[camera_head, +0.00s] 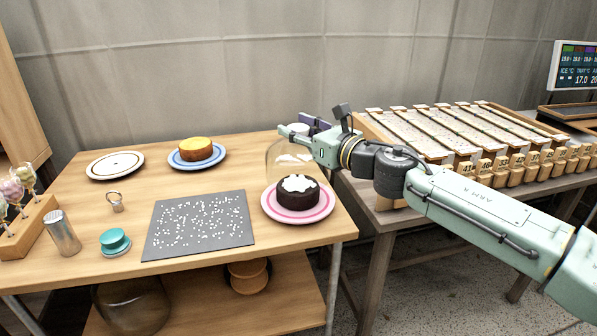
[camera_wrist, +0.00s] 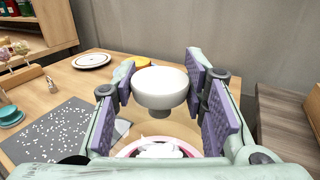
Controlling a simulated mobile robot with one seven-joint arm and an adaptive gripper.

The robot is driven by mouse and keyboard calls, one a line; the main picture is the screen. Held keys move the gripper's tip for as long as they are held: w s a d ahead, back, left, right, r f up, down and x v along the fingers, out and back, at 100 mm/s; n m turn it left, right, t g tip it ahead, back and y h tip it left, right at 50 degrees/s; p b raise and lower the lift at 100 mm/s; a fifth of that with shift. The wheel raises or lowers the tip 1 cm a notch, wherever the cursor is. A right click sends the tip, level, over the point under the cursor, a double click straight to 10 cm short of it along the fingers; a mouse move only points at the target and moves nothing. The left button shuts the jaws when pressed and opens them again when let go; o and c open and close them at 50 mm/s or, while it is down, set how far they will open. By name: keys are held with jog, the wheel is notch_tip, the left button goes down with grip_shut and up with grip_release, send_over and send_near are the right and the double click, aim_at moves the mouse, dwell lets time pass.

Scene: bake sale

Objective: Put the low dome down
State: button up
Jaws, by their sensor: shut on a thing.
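The low dome (camera_head: 281,160) is clear glass and shows faintly below my gripper (camera_head: 302,132) in the head view. My gripper is shut on its white knob (camera_wrist: 160,88), which sits between the purple finger pads in the wrist view. The dome hangs over or just behind a dark chocolate cake (camera_head: 298,193) with white icing. The cake stands on a pink-and-white plate (camera_head: 270,208) at the table's right end. The dome's lower rim is hard to make out, so I cannot tell whether it touches anything.
A yellow-topped cake (camera_head: 196,149) sits on a blue-rimmed plate (camera_head: 178,163). An empty white plate (camera_head: 115,165) is beside it. A grey speckled mat (camera_head: 200,222) lies left of the pink plate. A teal item (camera_head: 114,240), a shaker (camera_head: 62,233) and a ring-topped item (camera_head: 115,201) stand further left.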

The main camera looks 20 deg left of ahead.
aim_at(321, 167)
jog(key=shift+f, duration=3.05)
jog(key=shift+f, duration=0.15)
jog(key=o, duration=1.3)
jog(key=shift+c, duration=0.2)
jog(key=shift+r, duration=0.3)
jog(key=b+v, duration=0.2)
jog(key=v, duration=1)
jog(key=shift+f, duration=0.15)
